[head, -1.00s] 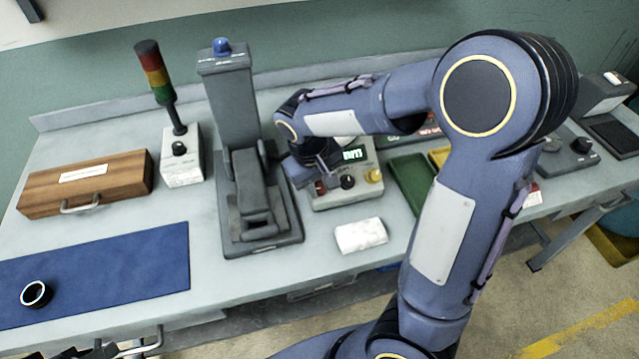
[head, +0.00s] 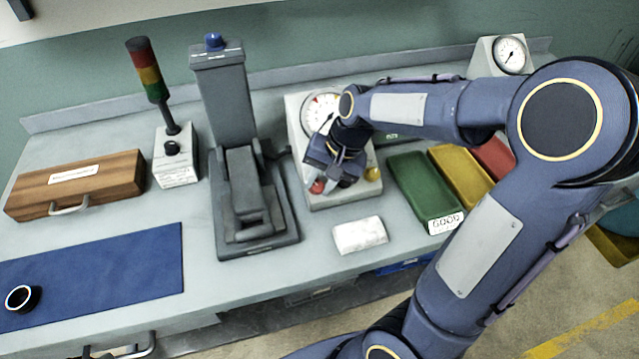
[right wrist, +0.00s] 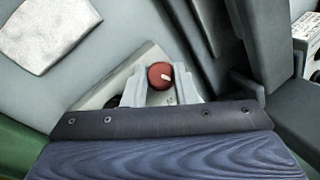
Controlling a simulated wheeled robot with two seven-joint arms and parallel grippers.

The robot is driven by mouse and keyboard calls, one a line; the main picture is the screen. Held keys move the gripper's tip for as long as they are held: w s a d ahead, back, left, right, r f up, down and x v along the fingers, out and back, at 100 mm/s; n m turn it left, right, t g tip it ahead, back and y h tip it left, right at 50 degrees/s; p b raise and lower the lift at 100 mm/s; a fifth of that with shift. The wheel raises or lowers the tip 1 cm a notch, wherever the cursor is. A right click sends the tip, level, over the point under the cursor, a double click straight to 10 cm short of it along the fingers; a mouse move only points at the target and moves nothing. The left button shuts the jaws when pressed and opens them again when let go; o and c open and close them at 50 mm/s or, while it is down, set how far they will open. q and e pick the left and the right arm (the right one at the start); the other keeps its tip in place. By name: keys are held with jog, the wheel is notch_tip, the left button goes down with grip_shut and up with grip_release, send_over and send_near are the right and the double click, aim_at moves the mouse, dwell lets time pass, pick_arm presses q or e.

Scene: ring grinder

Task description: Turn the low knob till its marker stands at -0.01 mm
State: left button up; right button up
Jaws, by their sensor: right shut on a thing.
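The gauge box (head: 355,198) stands right of the grey press, with a round white dial (head: 318,115) partly covered by my right arm. My right gripper (head: 330,183) reaches down to its front panel. In the right wrist view, a red knob (right wrist: 160,76) sits between the two grey fingers (right wrist: 158,88), which are shut on it. The knob carries a white marker line; the scale values around it cannot be read. The red knob also shows in the head view (head: 317,187). A yellow knob (head: 372,174) is at the panel's right. My left gripper is not in view.
The grey press (head: 250,190) stands close on the left of the box. A white cloth (head: 360,235) lies in front. Green (head: 420,185), yellow (head: 462,170) and red (head: 492,155) trays are on the right. A black ring (head: 22,298) lies on the blue mat (head: 110,275).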

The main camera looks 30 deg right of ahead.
jog(key=shift+m+t+y+b, duration=0.4)
jog(key=shift+m+t+b, duration=0.1)
jog(key=shift+m, duration=0.5)
jog(key=o, duration=1)
jog(key=v, duration=0.7)
jog(key=shift+s+d+r+p, duration=0.25)
jog(key=shift+r+p, duration=0.05)
jog(key=shift+p, duration=0.05)
